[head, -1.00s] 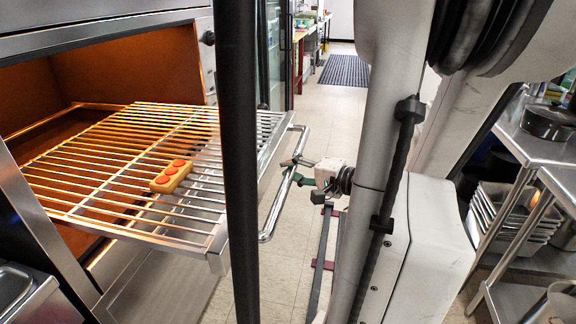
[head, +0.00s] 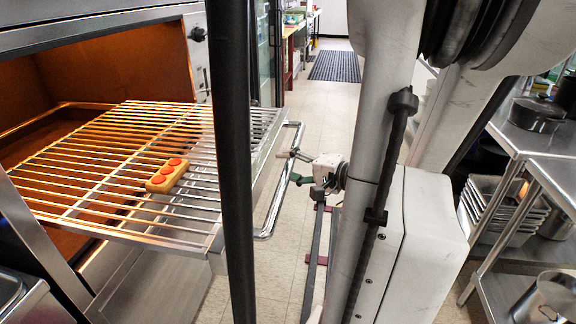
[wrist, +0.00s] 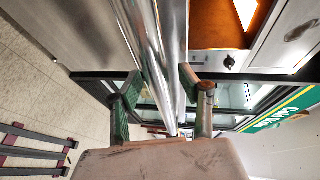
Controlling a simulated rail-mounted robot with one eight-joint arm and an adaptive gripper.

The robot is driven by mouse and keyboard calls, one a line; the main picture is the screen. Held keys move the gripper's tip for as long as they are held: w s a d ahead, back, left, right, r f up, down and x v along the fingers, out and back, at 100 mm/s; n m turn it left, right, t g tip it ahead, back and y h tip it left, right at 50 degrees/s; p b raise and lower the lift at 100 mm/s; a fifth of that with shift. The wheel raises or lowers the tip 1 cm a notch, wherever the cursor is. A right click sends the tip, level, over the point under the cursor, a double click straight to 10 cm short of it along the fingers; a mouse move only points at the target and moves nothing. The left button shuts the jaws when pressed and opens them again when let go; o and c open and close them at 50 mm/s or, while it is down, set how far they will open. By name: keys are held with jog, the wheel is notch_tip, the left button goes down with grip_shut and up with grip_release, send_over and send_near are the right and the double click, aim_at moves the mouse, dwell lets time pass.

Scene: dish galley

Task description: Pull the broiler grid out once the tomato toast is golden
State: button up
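The broiler grid (head: 130,231) sticks well out of the glowing broiler, roughly level. The tomato toast (head: 167,175), a golden slab with red tomato slices, lies on its bars near the middle. A tubular metal handle (head: 270,215) runs along the grid's outer edge. My gripper (head: 287,167) is at this handle, one finger on each side. In the wrist view the handle bar (wrist: 160,60) passes between the green-padded fingers of my gripper (wrist: 162,88). The fingers stand spread, with a gap showing beside the bar on the left; light contact near the right tip cannot be told.
The broiler cavity (head: 28,90) is open behind the grid. A steel table (head: 515,135) with a pan and stacked trays stands at the right. The tiled aisle between has free floor, with a dark mat (head: 335,66) farther back.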

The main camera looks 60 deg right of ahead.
jog(key=s+r, duration=0.2)
jog(key=s, duration=0.9)
jog(key=shift+s, duration=0.4)
jog(key=shift+a, duration=0.1)
